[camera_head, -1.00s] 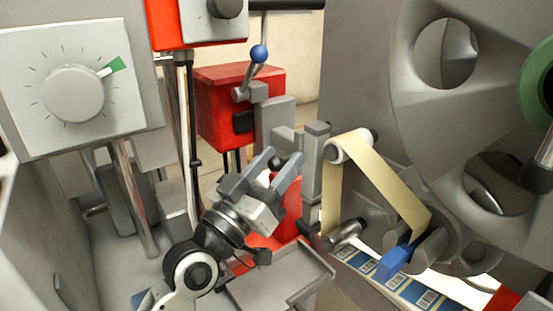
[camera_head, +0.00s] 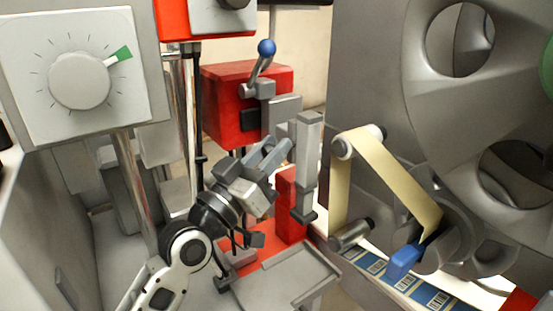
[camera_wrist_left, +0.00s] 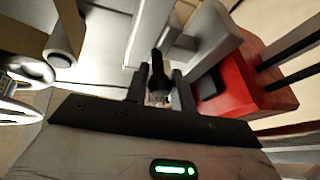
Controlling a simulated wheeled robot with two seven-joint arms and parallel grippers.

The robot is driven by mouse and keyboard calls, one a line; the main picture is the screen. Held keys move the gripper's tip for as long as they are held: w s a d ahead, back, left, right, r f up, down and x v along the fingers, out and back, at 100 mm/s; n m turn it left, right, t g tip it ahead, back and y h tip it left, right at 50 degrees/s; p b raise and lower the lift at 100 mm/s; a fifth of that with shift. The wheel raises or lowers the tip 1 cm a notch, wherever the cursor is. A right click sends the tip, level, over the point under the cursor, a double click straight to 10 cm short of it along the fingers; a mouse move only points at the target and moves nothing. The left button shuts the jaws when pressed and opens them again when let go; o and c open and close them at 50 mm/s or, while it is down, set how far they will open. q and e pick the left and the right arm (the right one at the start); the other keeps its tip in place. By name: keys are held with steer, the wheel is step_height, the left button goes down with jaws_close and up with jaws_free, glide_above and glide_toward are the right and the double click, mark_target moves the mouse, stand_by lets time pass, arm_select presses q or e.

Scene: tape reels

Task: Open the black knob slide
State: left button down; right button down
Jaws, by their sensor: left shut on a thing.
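My left gripper (camera_head: 272,157) is at the grey slide mechanism in the middle of the head view, with its fingers pointing up and to the right. In the left wrist view, the black knob (camera_wrist_left: 157,72) stands between the two fingers of my left gripper (camera_wrist_left: 158,88), which is shut on it. The knob is hidden behind the fingers in the head view. The upright grey slide block (camera_head: 308,160), with a dark lower end, stands just right of the fingers, beside a red block (camera_head: 290,205). My right gripper is not in view.
A red box (camera_head: 228,105) with a blue-knobbed lever (camera_head: 266,48) stands behind the gripper. A grey tray (camera_head: 285,285) lies below it. The cream tape (camera_head: 395,180), its roller (camera_head: 350,144) and a blue clip (camera_head: 404,262) are to the right. A dial panel (camera_head: 25,60) is at left.

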arm_select(q)
steer(key=c, duration=1.2)
jaws_free()
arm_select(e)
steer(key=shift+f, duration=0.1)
arm_select(q)
steer(key=b+v, duration=0.3)
steer(key=v, duration=1.3)
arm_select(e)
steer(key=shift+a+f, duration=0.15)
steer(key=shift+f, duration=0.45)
arm_select(q)
steer(key=shift+f, duration=0.15)
